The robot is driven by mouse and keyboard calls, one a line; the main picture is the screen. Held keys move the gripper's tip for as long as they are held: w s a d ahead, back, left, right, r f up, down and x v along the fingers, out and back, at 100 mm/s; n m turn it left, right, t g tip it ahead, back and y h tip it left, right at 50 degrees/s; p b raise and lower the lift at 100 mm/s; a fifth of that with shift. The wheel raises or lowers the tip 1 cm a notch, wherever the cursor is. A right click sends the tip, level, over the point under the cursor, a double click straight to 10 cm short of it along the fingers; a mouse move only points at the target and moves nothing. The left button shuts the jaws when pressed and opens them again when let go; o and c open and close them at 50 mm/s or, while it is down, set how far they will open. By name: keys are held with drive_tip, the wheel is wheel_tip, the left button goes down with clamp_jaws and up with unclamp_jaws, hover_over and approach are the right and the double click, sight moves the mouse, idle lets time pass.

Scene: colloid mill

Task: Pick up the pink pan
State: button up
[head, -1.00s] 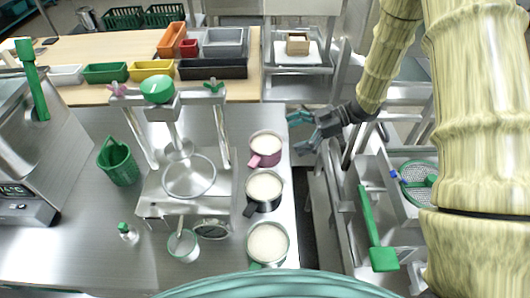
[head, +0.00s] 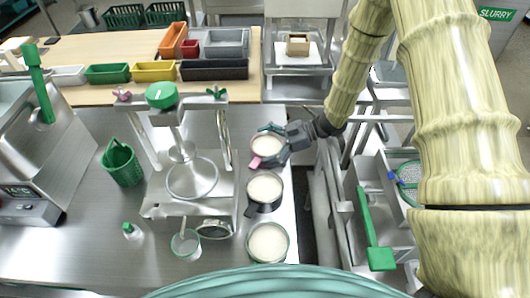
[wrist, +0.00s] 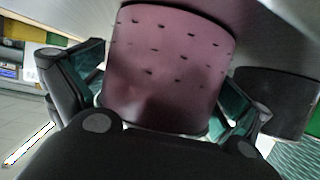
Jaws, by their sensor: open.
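The pink pan (head: 267,148) stands upright on the steel counter near its right edge, the farthest of three pans in a row. It holds pale contents, and its pink handle (head: 255,162) points to the lower left. My gripper (head: 271,142) is open, reaching in from the right, with its fingers at the pan's far and near sides. In the wrist view the pan's pink wall (wrist: 168,65) fills the middle between the two open fingers. Whether the pads touch the wall cannot be told.
A black-handled pan (head: 264,188) and a green-handled pan (head: 268,243) stand nearer. The mill frame (head: 190,178) is left of the pans. A green basket (head: 121,162) is farther left. A sink with a green scoop (head: 379,257) lies right, past a gap.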

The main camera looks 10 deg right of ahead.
drive_tip(key=c, duration=1.1)
